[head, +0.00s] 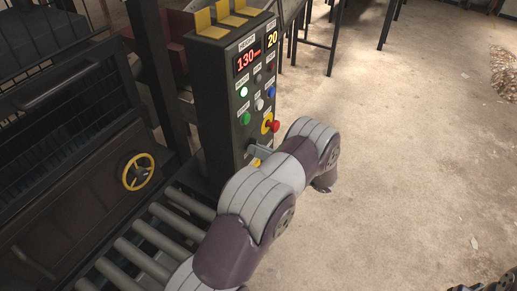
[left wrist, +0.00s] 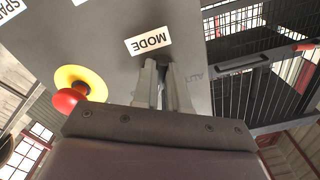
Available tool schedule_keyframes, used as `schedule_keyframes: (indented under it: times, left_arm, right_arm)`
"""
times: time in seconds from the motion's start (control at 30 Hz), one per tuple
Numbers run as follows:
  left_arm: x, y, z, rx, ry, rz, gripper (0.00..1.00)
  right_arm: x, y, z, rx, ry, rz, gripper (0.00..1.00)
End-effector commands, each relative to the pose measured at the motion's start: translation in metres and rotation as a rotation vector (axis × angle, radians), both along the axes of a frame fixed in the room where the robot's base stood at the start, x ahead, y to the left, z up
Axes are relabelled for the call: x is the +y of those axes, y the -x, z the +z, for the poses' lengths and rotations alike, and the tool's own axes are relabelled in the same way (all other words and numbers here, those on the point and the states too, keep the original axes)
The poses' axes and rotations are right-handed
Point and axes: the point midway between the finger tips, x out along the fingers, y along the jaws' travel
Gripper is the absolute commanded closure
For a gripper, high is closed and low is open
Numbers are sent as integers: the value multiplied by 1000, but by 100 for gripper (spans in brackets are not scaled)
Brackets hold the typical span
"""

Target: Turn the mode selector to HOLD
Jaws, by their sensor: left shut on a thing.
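The dark control cabinet (head: 212,95) stands at the centre of the head view, with displays, buttons and lamps on its face. In the left wrist view the white MODE label (left wrist: 148,41) appears upside down on the grey panel (left wrist: 105,30). My left gripper (left wrist: 165,82) is at the panel just beside this label, its two fingers close together and shut on the mode selector. The fingers hide the selector, so its setting cannot be read. Partly covered lettering shows beside the fingers. In the head view the left gripper (head: 260,151) reaches the lower panel, mostly behind my arm.
A red emergency button (head: 274,126) on a yellow disc sits just above the gripper; it also shows in the left wrist view (left wrist: 68,101). Rollers (head: 140,254) and a yellow handwheel (head: 138,172) are at left. The floor (head: 400,150) at right is open.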

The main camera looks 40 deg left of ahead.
Motion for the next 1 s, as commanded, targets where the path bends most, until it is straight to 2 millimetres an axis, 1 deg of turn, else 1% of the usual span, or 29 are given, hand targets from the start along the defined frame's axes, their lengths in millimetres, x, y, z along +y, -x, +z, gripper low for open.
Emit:
schedule_keyframes:
  times: [0.03,0.2,0.43,0.7,1.0]
  left_arm:
    - [0,-1,4,29,0,-3,100]
    - [0,-1,4,140,13,-3,100]
    - [0,-1,5,240,23,-4,100]
    - [0,-1,5,287,27,-4,100]
    - [0,-2,5,290,27,-5,100]
  right_arm:
    - [0,0,2,0,0,0,100]
    - [0,0,5,0,0,0,100]
    - [0,0,7,0,0,0,100]
    - [0,0,8,0,0,0,100]
    - [0,0,8,0,0,0,100]
